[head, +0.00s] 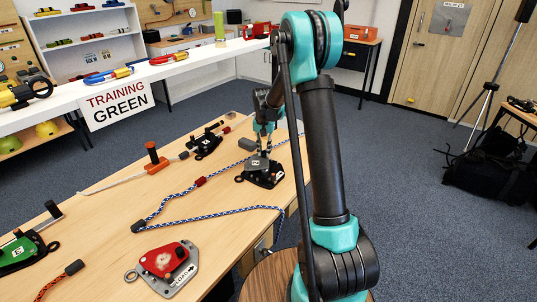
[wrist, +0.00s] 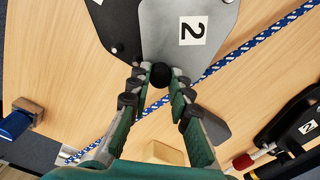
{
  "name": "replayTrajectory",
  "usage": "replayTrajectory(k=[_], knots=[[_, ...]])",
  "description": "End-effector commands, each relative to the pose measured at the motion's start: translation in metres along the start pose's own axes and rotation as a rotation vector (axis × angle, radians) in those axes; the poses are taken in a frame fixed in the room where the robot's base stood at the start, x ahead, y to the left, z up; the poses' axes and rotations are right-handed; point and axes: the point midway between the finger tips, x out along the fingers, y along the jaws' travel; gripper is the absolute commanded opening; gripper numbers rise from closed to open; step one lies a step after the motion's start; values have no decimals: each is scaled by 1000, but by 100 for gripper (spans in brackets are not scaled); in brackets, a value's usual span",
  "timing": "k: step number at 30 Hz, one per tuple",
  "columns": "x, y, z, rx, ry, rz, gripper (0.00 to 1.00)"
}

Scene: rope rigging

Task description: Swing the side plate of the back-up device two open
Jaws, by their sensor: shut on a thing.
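The back-up device two (head: 264,178) lies on the wooden table in the head view, below my gripper (head: 263,149). Its grey side plate (head: 254,163) bears a white label "2". In the wrist view the side plate (wrist: 205,42) lies at an angle to a darker plate (wrist: 112,25) with small pins, which shows on its left. My gripper (wrist: 160,78) is shut on the round black knob (wrist: 160,73) at the near edge of the side plate. The fingers hide part of the device.
A blue-white rope (head: 183,193) runs across the table. A red device (head: 163,261) marked "LOAD", a green device (head: 18,252) and an orange-handled tool (head: 154,160) lie on the table. Another black device (head: 208,143) lies farther back and shows at right in the wrist view (wrist: 300,135).

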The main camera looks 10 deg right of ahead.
Motion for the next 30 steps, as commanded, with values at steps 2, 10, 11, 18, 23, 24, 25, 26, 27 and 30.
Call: replayTrajectory(k=[2, 10, 11, 18, 23, 24, 25, 26, 27, 30], knots=[[0, -8, -4, -72, 0, 0, 0], [0, -35, -11, -329, 1, 0, 0], [0, -38, -11, -358, 1, 0, 0], [0, -63, -11, -584, 1, 0, 0], [0, -77, -8, -722, 1, 0, 0], [0, -80, -7, -753, 1, 0, 0], [0, -83, -6, -775, 1, 0, 0], [0, -85, -6, -797, 1, 0, 0], [0, -88, -5, -823, 1, 0, 0], [0, -93, -2, -882, 1, 0, 0]])
